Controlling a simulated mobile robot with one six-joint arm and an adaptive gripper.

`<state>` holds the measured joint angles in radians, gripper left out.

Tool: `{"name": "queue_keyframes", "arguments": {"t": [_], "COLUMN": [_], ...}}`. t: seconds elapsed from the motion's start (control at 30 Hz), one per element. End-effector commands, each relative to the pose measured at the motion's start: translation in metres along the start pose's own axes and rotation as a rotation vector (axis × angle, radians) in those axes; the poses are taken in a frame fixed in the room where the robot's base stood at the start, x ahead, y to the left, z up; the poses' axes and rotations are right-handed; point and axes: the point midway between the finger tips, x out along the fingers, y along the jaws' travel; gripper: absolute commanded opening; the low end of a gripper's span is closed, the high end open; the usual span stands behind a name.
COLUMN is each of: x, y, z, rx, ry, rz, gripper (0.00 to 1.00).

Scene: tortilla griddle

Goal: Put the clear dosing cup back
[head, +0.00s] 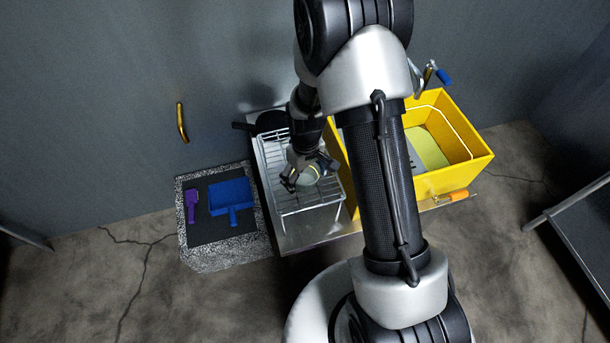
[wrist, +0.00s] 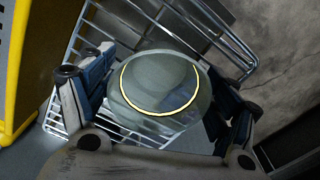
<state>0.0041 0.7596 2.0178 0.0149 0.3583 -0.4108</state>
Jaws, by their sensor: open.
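The clear dosing cup (head: 308,177) is a see-through round vessel with a thin yellow ring, over the wire rack (head: 310,206). In the wrist view the cup (wrist: 158,88) fills the middle, between the fingers of my gripper (wrist: 155,105). My gripper (head: 309,178) is open around the cup, with a finger at each side. Whether either finger touches the cup is hard to tell. The wire rack (wrist: 185,12) lies behind the cup in the wrist view. I cannot tell whether the cup rests on the rack's wires.
A yellow bucket (head: 478,158) stands right of the rack, partly behind my arm. A speckled block (head: 219,256) at left bears a blue dustpan-like tool (head: 230,196) and a purple tool (head: 191,205). A black pan (head: 270,121) lies behind the rack. An orange-handled tool (head: 459,195) lies before the bucket.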

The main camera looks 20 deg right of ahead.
Motion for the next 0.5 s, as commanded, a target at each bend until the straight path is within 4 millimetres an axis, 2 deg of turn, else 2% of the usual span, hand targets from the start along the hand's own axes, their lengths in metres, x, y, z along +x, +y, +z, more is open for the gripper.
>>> {"name": "queue_keyframes", "arguments": {"t": [0.37,0.5], "x": [-0.001,-0.013], "y": [0.000,0.000], "z": [0.000,-0.001], "rx": [0.000,0.000], "ry": [0.000,0.002], "rz": [0.000,0.001], "gripper": [0.86,0.86]}}
